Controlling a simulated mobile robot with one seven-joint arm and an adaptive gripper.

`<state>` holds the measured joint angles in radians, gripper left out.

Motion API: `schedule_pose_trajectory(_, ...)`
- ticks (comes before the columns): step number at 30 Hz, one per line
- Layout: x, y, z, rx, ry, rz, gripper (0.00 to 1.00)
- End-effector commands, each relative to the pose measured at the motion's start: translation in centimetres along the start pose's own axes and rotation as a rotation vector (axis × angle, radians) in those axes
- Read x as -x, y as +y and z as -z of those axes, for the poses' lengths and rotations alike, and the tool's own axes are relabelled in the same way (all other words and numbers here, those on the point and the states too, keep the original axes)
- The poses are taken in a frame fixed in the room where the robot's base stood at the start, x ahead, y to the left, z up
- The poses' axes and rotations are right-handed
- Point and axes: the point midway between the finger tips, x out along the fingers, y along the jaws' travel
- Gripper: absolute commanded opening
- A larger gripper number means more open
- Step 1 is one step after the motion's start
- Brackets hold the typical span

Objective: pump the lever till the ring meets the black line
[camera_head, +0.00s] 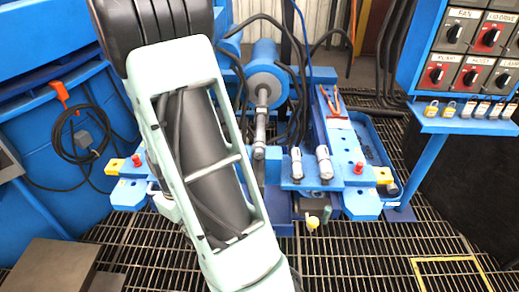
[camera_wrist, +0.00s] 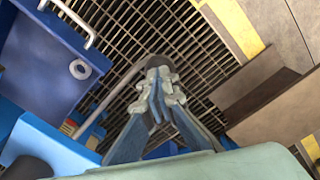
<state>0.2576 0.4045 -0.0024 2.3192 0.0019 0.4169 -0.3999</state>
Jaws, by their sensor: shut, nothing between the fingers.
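My gripper (camera_wrist: 157,90) is shut and empty in the wrist view, its fingertips together above the floor grating. A grey bent bar (camera_wrist: 105,103), perhaps the lever, runs up behind the fingers; I cannot tell whether they touch it. In the head view my arm crosses the left middle and the gripper is out of sight. A blue cylinder (camera_head: 264,68) with a steel rod (camera_head: 261,122) points toward me there. A pale round ring (camera_wrist: 80,69) sits on a blue panel in the wrist view; I cannot tell whether it is the task's ring. I cannot make out a black line.
A blue control panel (camera_head: 470,50) with knobs and padlocks stands at the right. The blue bench (camera_head: 358,200) carries grey cylinders, red knobs and yellow blocks. A coiled black cable (camera_head: 82,135) hangs at the left. Open grating (camera_head: 385,255) lies at the front right.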

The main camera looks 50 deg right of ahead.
Motion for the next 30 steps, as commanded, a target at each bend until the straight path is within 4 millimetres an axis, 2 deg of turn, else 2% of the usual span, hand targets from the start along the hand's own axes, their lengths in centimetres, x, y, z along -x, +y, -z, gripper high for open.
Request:
schedule_pose_trajectory(11,0.6,0.0,0.0,0.0,-0.002,0.001,0.0)
schedule_pose_trajectory(27,9.8,1.9,1.1,-0.001,0.0,0.0,0.0)
schedule_pose_trajectory(30,11.0,2.2,1.2,0.0,0.0,0.0,0.0)
